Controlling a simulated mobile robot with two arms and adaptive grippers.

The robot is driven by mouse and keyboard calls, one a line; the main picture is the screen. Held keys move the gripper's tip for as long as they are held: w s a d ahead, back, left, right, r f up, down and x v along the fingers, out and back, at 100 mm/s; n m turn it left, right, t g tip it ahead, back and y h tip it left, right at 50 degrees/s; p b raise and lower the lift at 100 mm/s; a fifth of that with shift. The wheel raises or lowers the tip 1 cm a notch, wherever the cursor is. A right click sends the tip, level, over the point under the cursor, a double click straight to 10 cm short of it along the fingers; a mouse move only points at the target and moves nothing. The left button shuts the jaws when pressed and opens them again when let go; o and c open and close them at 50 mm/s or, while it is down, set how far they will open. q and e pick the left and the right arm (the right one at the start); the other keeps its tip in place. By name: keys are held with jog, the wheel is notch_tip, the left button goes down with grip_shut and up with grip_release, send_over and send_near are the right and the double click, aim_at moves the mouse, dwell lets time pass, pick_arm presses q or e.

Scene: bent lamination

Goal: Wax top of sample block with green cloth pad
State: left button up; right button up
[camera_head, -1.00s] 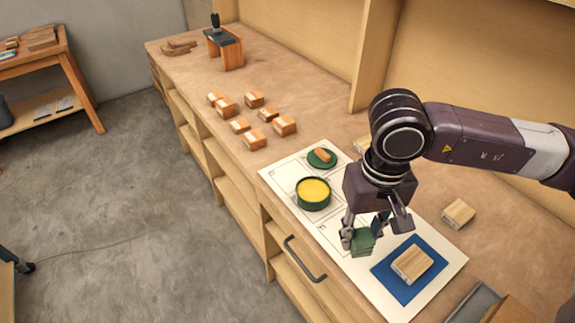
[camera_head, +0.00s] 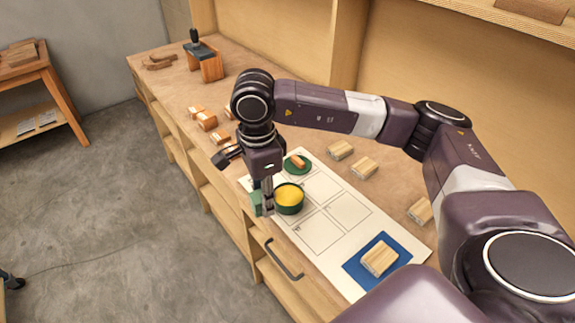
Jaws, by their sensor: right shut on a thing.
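The sample block (camera_head: 380,258), pale wood, lies on a blue mat (camera_head: 402,263) at the near right of the white sheet. My right gripper (camera_head: 264,203) is shut on the green cloth pad (camera_head: 256,204), just left of the round green tin of yellow wax (camera_head: 289,196). The pad is partly hidden by the fingers, and I cannot tell whether it touches the tin or the sheet. My left gripper is out of view.
A green disc (camera_head: 291,170) with a small orange block on it sits behind the tin. Loose pale blocks (camera_head: 364,168) lie along the back of the bench, and reddish blocks (camera_head: 206,121) stand at the left. The outlined middle of the white sheet (camera_head: 335,215) is clear.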

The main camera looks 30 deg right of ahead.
jog(key=w+d+m+p, duration=0.3)
jog(key=w+d+m, duration=0.15)
jog(key=m, duration=0.85)
pick_arm(q)
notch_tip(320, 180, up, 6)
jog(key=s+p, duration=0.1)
jog(key=p, duration=0.2)
pick_arm(e)
jog(key=m, duration=1.1)
send_over(288, 199)
jog(key=f, duration=0.1)
pick_arm(q)
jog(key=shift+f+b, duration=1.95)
jog(key=shift+b, duration=0.25)
pick_arm(e)
jog(key=shift+w+f, duration=0.1)
jog(key=shift+f, duration=3.15)
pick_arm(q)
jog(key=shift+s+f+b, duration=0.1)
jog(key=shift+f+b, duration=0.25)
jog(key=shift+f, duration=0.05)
pick_arm(e)
jog(key=shift+f, duration=0.5)
